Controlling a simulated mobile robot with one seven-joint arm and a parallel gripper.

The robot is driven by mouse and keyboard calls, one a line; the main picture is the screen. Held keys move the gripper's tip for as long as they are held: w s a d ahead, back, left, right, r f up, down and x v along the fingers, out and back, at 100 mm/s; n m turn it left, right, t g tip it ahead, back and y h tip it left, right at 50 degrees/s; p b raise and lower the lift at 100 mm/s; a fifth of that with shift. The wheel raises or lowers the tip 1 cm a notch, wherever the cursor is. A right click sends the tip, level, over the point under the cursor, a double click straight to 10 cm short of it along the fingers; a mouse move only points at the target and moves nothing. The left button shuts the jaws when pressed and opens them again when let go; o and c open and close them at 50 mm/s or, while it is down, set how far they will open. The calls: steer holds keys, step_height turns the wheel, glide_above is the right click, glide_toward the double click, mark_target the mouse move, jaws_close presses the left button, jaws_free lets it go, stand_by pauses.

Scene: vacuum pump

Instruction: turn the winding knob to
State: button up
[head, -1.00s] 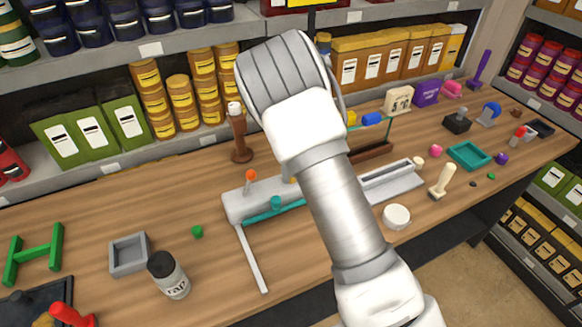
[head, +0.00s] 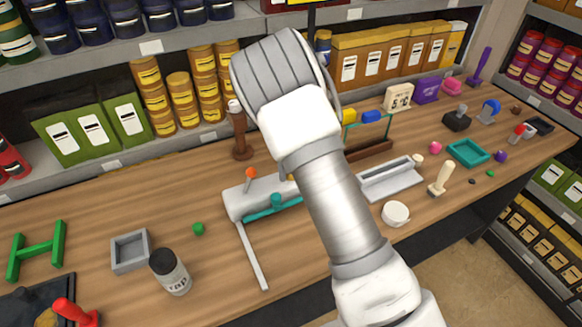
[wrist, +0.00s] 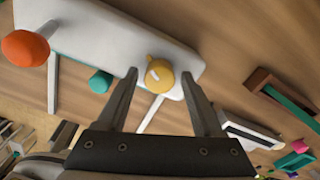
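A white device (head: 236,204) lies on the wooden bench, its right part hidden by my arm. It carries an orange knob (head: 250,173) and a teal knob (head: 277,199). The wrist view shows the device (wrist: 105,30) with its orange knob (wrist: 25,48), teal knob (wrist: 100,82) and a round yellow knob (wrist: 160,75) near one end. No label shows which is the winding knob. My gripper (wrist: 160,74) is open, its fingertips on either side of the yellow knob in the wrist view. Gaps show on both sides; I cannot tell its depth. The head view hides my fingers.
A grey tray (head: 392,180) and a white round lid (head: 395,214) lie right of my arm. A brown post (head: 240,135) stands behind the device. A dark-capped jar (head: 170,272) and a green ball (head: 198,229) are at left. Stocked shelves line the back.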

steer(key=shift+o, duration=0.3)
step_height(320, 180, up, 17)
steer(key=shift+r+b, duration=0.2)
steer(key=shift+b, duration=0.2)
steer(key=s+d+r+n+t+y, duration=0.1)
steer(key=s+d+r+n, duration=0.35)
steer(key=s+n, duration=0.2)
steer(key=s+d+r+n+t+y, duration=0.1)
steer(key=s+d+r+n, duration=0.3)
steer(key=s+r+n, duration=0.3)
steer(key=s+d+f+n+t+h, duration=0.1)
steer(key=s+n, duration=0.6)
steer(key=s, duration=0.2)
steer(key=s+d+f+n+t+h, duration=0.1)
steer(key=s+d+n+t, duration=0.1)
steer(key=s+n, duration=0.4)
steer(key=s, duration=0.2)
steer(key=shift+s+n+t, duration=0.3)
steer(key=shift+s+n, duration=0.05)
